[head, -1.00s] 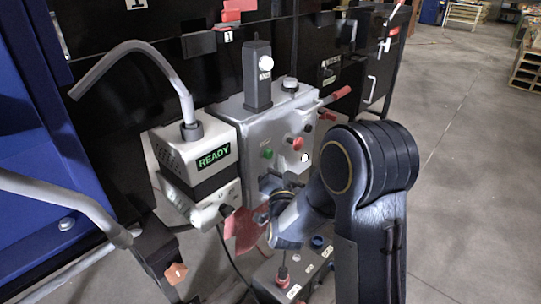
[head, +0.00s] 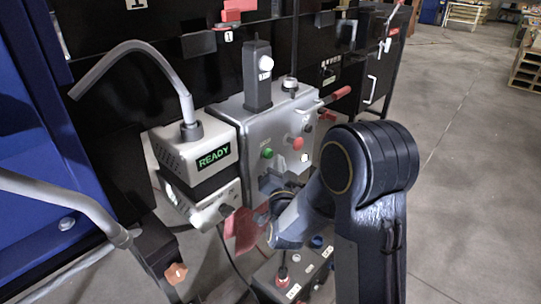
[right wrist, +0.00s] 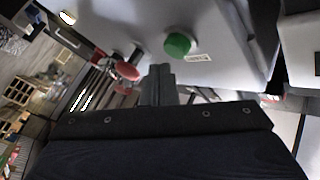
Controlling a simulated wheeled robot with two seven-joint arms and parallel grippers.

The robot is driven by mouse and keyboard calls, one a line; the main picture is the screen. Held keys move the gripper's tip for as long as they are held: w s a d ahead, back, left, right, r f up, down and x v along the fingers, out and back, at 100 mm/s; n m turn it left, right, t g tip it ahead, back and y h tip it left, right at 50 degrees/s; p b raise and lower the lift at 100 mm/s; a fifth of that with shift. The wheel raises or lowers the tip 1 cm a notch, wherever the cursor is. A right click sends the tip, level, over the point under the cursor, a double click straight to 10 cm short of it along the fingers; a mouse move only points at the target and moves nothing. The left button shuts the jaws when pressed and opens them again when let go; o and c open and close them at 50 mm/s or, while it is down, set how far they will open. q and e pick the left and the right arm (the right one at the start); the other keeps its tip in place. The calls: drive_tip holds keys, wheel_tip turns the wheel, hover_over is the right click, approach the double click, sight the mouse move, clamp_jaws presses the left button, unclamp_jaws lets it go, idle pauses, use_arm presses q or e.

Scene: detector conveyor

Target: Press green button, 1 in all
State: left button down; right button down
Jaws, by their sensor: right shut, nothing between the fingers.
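The green button (head: 267,153) sits on the front of the grey control box (head: 235,112), left of a red button. It shows large and round in the right wrist view (right wrist: 178,44), beside a small white label. My right gripper (head: 279,164) is shut and empty, just below and right of the green button in the head view. In the right wrist view its closed fingertips (right wrist: 160,73) point at the panel a little below and left of the button. A gap shows there between them and the button. My left gripper is not in view.
A red button (head: 296,143) is right of the green one; a red-handled lever (head: 335,96) sticks out above. A white device reading READY (head: 213,156) stands at left. A lower box (head: 295,281) with controls lies below. Open floor (head: 465,190) is at right.

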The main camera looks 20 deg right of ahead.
drive_tip(key=shift+w+a+b, duration=0.15)
drive_tip(key=shift+w+b, duration=0.2)
drive_tip(key=shift+w, duration=0.05)
